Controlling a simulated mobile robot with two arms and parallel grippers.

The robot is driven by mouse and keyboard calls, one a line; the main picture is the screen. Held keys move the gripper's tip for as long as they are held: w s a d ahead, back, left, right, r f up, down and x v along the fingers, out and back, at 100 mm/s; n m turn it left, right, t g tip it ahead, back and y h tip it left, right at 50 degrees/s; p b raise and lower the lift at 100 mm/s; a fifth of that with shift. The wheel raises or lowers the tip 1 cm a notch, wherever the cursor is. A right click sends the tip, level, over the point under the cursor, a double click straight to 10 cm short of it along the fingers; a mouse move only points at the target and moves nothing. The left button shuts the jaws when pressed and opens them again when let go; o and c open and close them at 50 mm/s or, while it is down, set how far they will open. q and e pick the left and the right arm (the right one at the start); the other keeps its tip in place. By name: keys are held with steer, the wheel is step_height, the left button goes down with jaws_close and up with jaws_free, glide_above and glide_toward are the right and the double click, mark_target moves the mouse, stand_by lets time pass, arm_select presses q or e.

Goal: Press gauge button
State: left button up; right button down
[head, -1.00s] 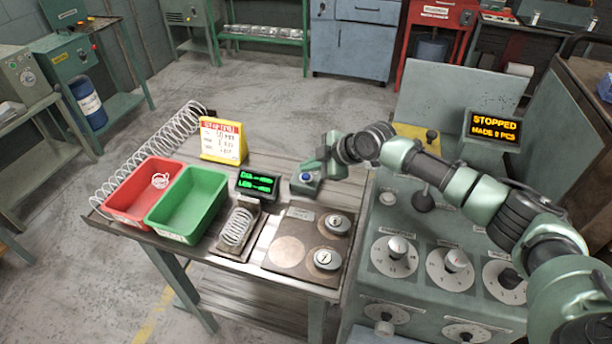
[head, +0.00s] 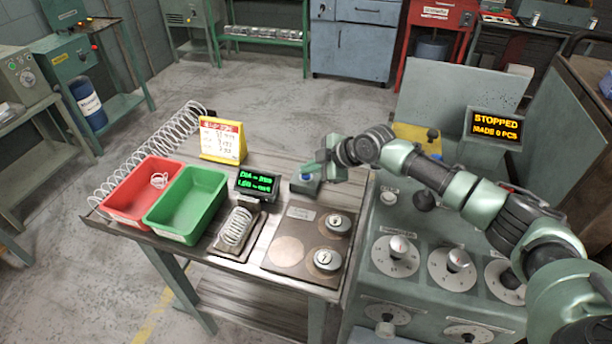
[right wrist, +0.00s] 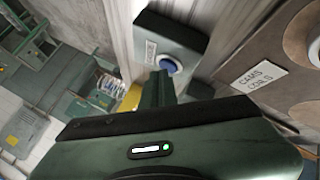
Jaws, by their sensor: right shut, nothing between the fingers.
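The gauge button is a blue cap (head: 306,177) on a small dark green box (head: 304,187) at the bench's right end. It also shows in the right wrist view (right wrist: 169,66). My right gripper (head: 320,167) is shut and empty, its fingertips close beside the button. In the right wrist view the fingertips (right wrist: 158,78) overlap the button's lower left edge; I cannot tell whether they touch it. The gauge display (head: 257,184) shows two lines of green text. A coiled spring (head: 237,227) lies on the gauge plate in front of the display. My left gripper is not in view.
A red bin (head: 128,212) and a green bin (head: 170,228) stand on the bench's left. A yellow sign (head: 222,150) is behind the display. A plate with two round weights (head: 327,260) lies at the front right. The coiler panel (head: 425,285) is to the right.

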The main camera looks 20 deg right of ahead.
mark_target(309, 177)
steer(key=shift+f, duration=0.2)
steer(key=shift+r, duration=0.15)
stand_by(0.3)
steer(key=shift+r+p, duration=0.5)
steer(key=shift+r, duration=0.15)
steer(key=shift+r+p, duration=1.9)
steer(key=shift+r, duration=0.7)
steer(key=shift+f, duration=0.1)
